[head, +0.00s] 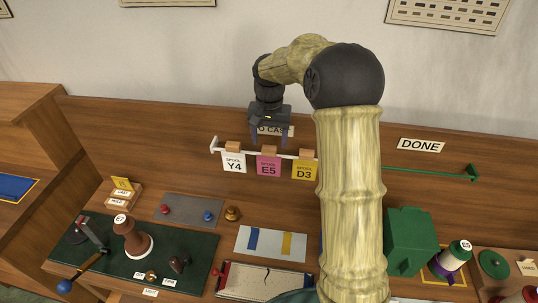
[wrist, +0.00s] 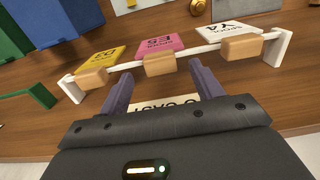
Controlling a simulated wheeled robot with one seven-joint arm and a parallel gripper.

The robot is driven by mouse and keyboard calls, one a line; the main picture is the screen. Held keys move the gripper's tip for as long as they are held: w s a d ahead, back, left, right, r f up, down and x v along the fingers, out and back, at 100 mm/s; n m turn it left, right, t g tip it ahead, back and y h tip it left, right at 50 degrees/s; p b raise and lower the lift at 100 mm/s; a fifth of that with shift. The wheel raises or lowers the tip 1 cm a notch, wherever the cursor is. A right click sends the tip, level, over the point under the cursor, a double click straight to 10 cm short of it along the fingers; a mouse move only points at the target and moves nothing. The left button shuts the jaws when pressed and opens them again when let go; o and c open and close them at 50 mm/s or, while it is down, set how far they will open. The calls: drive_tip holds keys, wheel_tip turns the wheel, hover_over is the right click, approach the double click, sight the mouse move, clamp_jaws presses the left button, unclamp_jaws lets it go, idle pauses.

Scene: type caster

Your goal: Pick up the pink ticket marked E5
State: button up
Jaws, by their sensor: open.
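The pink ticket marked E5 (head: 268,168) hangs from a white rail, under a wooden block. A white Y4 ticket (head: 233,164) hangs to its left and a yellow D3 ticket (head: 304,171) to its right. In the wrist view the pink ticket (wrist: 160,42) appears upside down beyond its wooden block (wrist: 160,65). My gripper (head: 268,146) is open and empty, close to the rail at the pink ticket's block. In the wrist view its fingers (wrist: 162,76) stand on either side of that block, apparently short of it; contact cannot be told.
The white rail (wrist: 125,66) and neighbouring blocks lie close on both sides. A sign partly hidden by my gripper is on the wooden back panel (head: 180,130). A green rail (head: 440,173) and DONE sign (head: 421,145) are to the right. Below are a green box (head: 408,238) and bench items.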

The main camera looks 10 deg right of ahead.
drive_tip(key=shift+f, duration=0.95)
drive_tip(key=c, duration=1.3)
drive_tip(key=shift+r, duration=0.1)
wheel_tip(320, 180, up, 18)
drive_tip(key=b, duration=0.2)
